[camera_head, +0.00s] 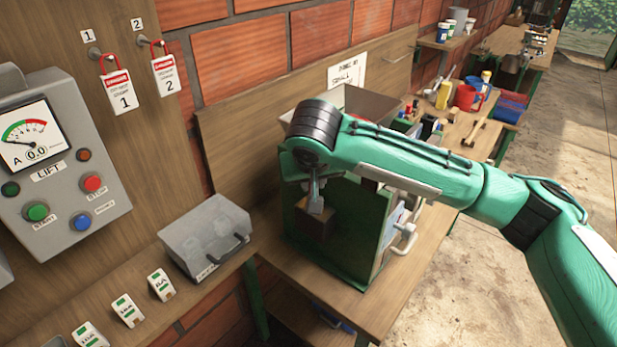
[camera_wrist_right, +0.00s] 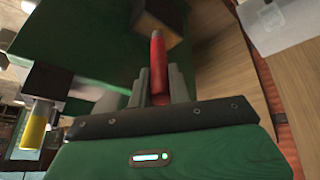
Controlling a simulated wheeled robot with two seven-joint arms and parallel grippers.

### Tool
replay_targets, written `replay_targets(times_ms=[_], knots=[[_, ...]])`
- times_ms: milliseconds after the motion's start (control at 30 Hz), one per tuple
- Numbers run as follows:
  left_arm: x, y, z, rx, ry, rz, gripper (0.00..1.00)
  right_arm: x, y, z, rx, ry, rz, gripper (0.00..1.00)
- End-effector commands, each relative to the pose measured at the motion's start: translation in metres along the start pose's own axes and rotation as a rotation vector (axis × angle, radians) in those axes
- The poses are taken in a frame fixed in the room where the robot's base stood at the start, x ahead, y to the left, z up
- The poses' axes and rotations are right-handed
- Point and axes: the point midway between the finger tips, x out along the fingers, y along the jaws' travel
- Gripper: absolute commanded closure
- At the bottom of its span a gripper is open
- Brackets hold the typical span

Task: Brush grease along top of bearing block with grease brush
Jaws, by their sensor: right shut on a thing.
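My right arm reaches in from the right in the head view, and its gripper (camera_head: 315,188) points down over a green machine housing (camera_head: 345,225). In the right wrist view the gripper (camera_wrist_right: 160,85) is shut on a red-handled tool (camera_wrist_right: 157,62), which looks like the grease brush. Its bristles cannot be made out. A brown block with a dark side (camera_wrist_right: 162,20), likely the bearing block, lies just beyond the tool's far end; contact cannot be told. In the head view the block (camera_head: 313,232) sits in the housing, below the gripper. My left gripper is out of view.
A control box (camera_head: 60,165) hangs above. The bench's front corner (camera_head: 370,318) is bare.

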Motion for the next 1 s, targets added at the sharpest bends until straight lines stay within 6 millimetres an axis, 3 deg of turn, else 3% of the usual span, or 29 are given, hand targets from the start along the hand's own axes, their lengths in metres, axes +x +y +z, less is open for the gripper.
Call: replay_targets(times_ms=[1000], knots=[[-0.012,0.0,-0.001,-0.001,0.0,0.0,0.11,-0.009,0.02,0.021,0.0,0.001,0.0,1.0]])
